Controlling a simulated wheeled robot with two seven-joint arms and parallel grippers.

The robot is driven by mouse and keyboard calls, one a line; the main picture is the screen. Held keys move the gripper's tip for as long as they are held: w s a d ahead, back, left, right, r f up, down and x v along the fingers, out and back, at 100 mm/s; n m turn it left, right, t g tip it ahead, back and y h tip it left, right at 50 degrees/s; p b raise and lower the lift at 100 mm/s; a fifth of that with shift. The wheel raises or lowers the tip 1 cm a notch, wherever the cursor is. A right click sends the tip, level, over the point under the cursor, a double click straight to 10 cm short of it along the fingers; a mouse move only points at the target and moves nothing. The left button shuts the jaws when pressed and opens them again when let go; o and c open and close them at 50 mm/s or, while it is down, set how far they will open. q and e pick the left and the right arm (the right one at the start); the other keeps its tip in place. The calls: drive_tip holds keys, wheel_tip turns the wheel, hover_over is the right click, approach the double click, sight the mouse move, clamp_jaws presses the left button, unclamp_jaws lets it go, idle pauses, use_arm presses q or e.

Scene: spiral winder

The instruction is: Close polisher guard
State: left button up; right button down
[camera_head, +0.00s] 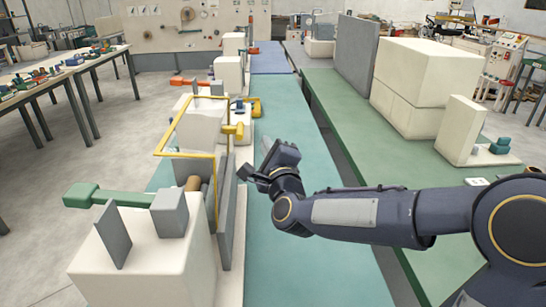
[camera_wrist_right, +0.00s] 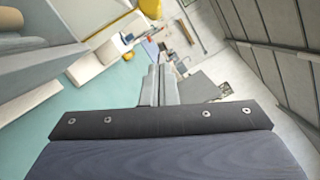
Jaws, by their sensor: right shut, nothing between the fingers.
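The polisher appears to be the cream machine (camera_head: 145,262) at the near left, with grey plates, a green handle (camera_head: 82,195) and a brown roller (camera_head: 193,183). A thin yellow frame (camera_head: 186,154), which looks like the guard, stands raised and tilted around the machine's top. I cannot tell its hinge. My right gripper (camera_head: 258,168) is to the right of the frame and machine, apart from both, above the teal bench. Its fingers are together and empty in the right wrist view (camera_wrist_right: 159,84). My left gripper is not in view.
The teal bench strip (camera_head: 300,255) right of the machine is clear. More cream machines stand behind in a row, one with a yellow part (camera_head: 233,130). A green bench (camera_head: 350,120) at the right carries large cream blocks (camera_head: 425,80). A table with small parts stands far left.

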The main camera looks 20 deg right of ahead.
sight(211, 129)
drive_tip(key=shift+w+a+r+p, duration=0.1)
drive_tip(key=shift+a+r+p, duration=0.15)
drive_tip(key=shift+a, duration=0.3)
drive_tip(key=shift+w+a+r+p, duration=0.15)
drive_tip(key=shift+a+r, duration=0.2)
drive_tip(key=shift+a, duration=0.25)
drive_tip(key=shift+w+a+r+p, duration=0.15)
drive_tip(key=shift+a+r, duration=0.15)
drive_tip(key=shift+a, duration=0.25)
drive_tip(key=a+n+p, duration=0.1)
drive_tip(key=a+n, duration=0.1)
drive_tip(key=w+a+r+n+p, duration=0.1)
drive_tip(key=a+n+p, duration=0.1)
drive_tip(key=a, duration=0.1)
drive_tip(key=w+a+r+n+g+p, duration=0.1)
drive_tip(key=a, duration=0.1)
drive_tip(key=shift+a+r+n+y+p, duration=0.2)
drive_tip(key=shift+a+n+y+p, duration=0.15)
drive_tip(key=shift+n+y+p, duration=0.05)
drive_tip(key=shift+w+a, duration=0.15)
drive_tip(key=shift+a, duration=0.2)
drive_tip(key=shift+w+a+f, duration=0.15)
drive_tip(key=shift+w+a, duration=0.1)
drive_tip(key=shift+a, duration=0.6)
